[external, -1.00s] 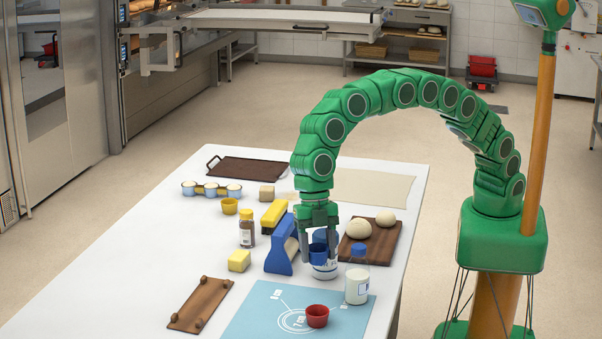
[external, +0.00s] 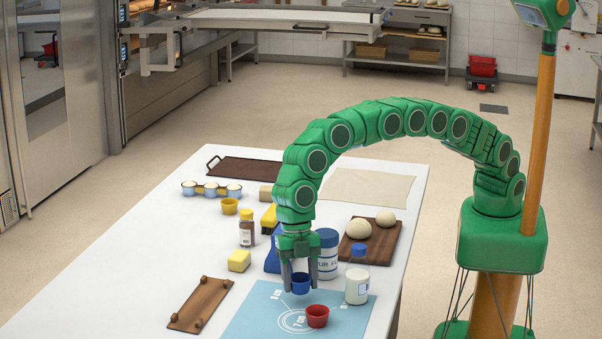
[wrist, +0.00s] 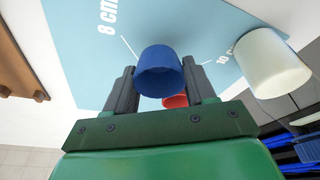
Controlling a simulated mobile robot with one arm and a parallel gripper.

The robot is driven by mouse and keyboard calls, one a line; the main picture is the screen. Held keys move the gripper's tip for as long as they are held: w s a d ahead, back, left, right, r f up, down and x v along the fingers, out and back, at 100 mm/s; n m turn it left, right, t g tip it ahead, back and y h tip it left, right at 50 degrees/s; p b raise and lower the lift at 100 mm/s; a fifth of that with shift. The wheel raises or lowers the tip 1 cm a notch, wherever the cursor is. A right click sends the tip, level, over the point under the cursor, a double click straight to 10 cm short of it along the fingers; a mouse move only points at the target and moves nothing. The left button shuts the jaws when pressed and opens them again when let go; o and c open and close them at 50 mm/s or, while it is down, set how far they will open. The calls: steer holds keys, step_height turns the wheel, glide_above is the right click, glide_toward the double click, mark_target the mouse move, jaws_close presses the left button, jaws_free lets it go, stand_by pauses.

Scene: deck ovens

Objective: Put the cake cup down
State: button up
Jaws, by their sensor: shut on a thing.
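A blue cake cup (external: 300,284) is between the fingers of my gripper (external: 301,280), which is shut on it. In the external view it appears over the light blue mat (external: 256,310), just behind and left of a red cup (external: 317,316). In the wrist view the blue cup (wrist: 158,72) sits between both fingertips (wrist: 158,85) and partly hides the red cup (wrist: 176,101). The gap between the blue cup and the mat is hard to judge.
A white jar with a blue lid (external: 357,285) and a blue-lidded canister (external: 327,255) stand close to the right. A board with dough balls (external: 372,236) lies behind them. A yellow block (external: 239,261) and a wooden board (external: 200,305) lie to the left. The mat's left part is bare.

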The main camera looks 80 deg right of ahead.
mark_target(301, 289)
steer(key=shift+f, duration=1.45)
steer(key=shift+f, duration=0.1)
steer(key=o, duration=1)
steer(key=shift+o, duration=0.2)
steer(key=v, duration=1.2)
steer(key=shift+s, duration=0.1)
